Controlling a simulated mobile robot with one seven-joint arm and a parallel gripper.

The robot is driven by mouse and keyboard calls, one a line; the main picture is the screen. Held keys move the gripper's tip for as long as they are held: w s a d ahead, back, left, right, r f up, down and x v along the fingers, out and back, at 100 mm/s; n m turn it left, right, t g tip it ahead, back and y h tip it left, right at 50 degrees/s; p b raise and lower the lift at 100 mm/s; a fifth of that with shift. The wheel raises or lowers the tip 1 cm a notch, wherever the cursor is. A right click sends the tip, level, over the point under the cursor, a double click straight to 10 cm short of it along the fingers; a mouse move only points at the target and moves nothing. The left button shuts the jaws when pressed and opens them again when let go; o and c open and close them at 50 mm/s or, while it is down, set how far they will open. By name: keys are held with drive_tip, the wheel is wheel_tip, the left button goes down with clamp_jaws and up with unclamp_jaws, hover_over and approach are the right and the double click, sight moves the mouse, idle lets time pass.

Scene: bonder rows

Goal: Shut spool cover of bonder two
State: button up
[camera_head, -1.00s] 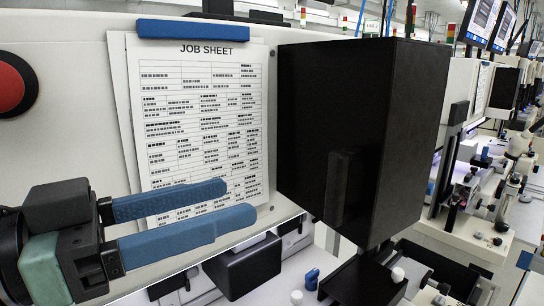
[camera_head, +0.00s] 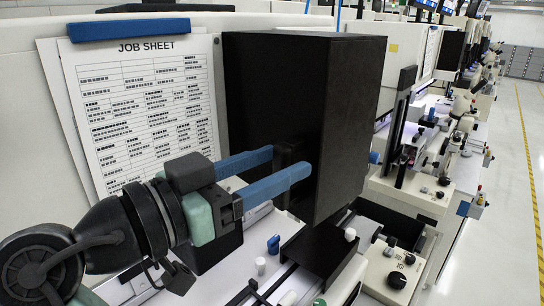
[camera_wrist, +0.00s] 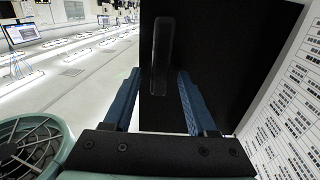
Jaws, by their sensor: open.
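The spool cover (camera_head: 345,110) is a large black box-like cover on the front of the nearest machine, right of the job sheet. I cannot tell how far open it stands. Its upright black bar handle (camera_wrist: 162,50) shows on the black face in the wrist view. My gripper (camera_head: 282,165) is open, its two blue fingers reaching to the cover's face in the head view. In the wrist view the fingers lie left and right of the handle's lower part. Whether they touch it I cannot tell.
The job sheet (camera_head: 143,105) hangs on the pale machine panel under a blue clip. Below the cover is a bench with small knobs and a blue piece (camera_head: 273,245). More machines line up at the right, with open aisle floor (camera_head: 505,200) beside them.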

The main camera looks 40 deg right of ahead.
clamp_jaws()
idle(1.4)
